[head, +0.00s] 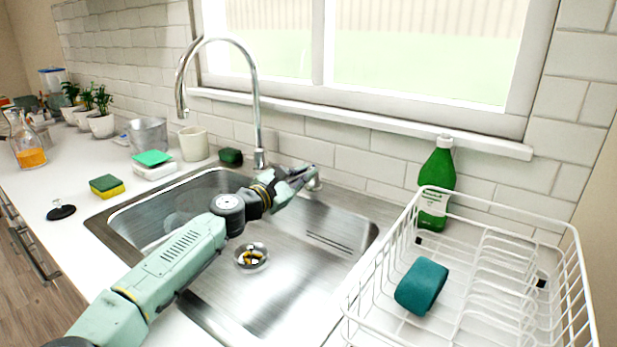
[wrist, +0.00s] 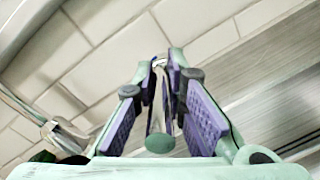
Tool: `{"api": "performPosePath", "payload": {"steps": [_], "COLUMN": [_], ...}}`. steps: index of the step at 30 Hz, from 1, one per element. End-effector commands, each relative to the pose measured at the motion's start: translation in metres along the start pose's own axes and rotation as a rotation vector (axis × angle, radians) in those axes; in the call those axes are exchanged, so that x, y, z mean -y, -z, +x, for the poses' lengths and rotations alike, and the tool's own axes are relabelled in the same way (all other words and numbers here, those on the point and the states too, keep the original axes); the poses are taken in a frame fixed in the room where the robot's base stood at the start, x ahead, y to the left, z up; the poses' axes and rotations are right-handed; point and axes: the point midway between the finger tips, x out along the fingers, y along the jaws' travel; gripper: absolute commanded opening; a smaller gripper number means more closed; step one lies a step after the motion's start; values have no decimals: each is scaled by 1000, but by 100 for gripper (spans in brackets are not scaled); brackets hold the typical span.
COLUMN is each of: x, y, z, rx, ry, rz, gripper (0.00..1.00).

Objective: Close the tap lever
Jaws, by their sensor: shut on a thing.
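The chrome tap (head: 258,110) rises behind the sink, with its tall curved spout over the left basin. My gripper (head: 302,178) reaches over the sink to the back rim, right of the spout's foot. A chrome fitting (head: 315,184) shows just beyond its fingertips. In the wrist view my gripper (wrist: 163,75) has its purple-padded fingers closed in around the slim, shiny tap lever (wrist: 158,95). Its tips come close together on it. Most of the lever is hidden by the fingers in the head view, so its exact angle cannot be told.
A white cup (head: 193,143), sponge (head: 107,187) and black stopper (head: 61,210) are at the left. The tiled wall (wrist: 110,45) is close behind.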

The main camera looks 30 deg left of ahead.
Motion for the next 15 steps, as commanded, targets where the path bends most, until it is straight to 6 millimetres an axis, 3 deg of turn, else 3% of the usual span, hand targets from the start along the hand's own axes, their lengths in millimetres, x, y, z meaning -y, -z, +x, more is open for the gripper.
{"api": "performPosePath", "payload": {"steps": [15], "x": [-5], "y": [0], "z": [-6], "rx": [1], "ry": [-5], "rz": [1], "gripper": [0]}}
